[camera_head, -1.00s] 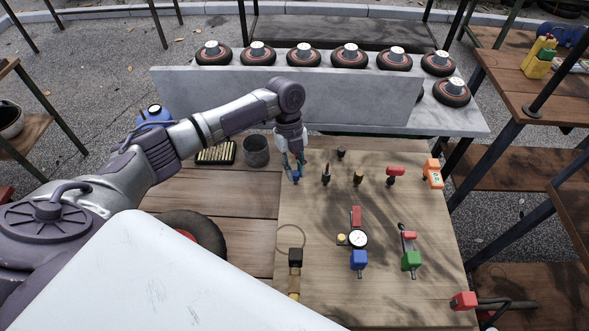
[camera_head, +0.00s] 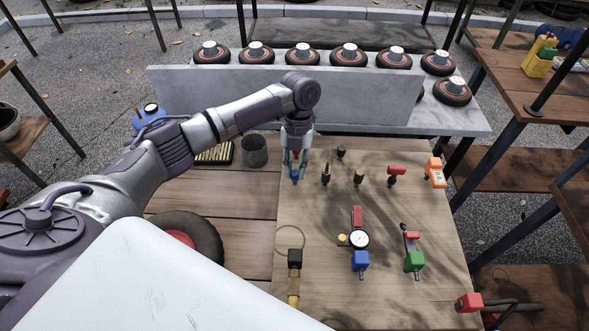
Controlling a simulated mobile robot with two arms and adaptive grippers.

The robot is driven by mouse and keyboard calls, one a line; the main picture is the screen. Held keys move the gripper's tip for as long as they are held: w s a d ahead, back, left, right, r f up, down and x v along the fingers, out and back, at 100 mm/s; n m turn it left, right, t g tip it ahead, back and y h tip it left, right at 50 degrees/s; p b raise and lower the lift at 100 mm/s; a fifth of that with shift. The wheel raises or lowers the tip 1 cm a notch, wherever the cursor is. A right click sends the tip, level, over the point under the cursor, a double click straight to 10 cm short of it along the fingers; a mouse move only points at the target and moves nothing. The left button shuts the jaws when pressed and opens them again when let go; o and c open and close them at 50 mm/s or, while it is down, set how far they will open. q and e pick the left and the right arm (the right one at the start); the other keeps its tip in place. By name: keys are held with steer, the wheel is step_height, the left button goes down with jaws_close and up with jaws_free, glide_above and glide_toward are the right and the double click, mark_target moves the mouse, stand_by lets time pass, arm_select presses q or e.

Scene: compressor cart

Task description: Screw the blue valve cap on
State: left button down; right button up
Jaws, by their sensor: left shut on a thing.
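My left gripper (camera_head: 296,169) points down at the upper left of the light wooden board (camera_head: 320,230). It is shut on the small blue valve cap (camera_head: 295,177), which shows between and just below the fingertips. Whatever is beneath the cap is hidden, and I cannot tell whether the cap touches a valve stem. My right gripper is not in view.
A row of small fittings stands right of the gripper, including a dark one (camera_head: 326,174), a brass one (camera_head: 359,176) and a red-handled one (camera_head: 396,173). A gauge (camera_head: 358,239) sits lower. A grey cup (camera_head: 254,151) stands left. A marble slab (camera_head: 350,98) rises behind.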

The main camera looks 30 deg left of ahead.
arm_select(q)
steer(key=c, duration=1)
jaws_free()
steer(key=shift+d, duration=0.1)
steer(key=shift+o, duration=0.2)
steer(key=v, duration=1.2)
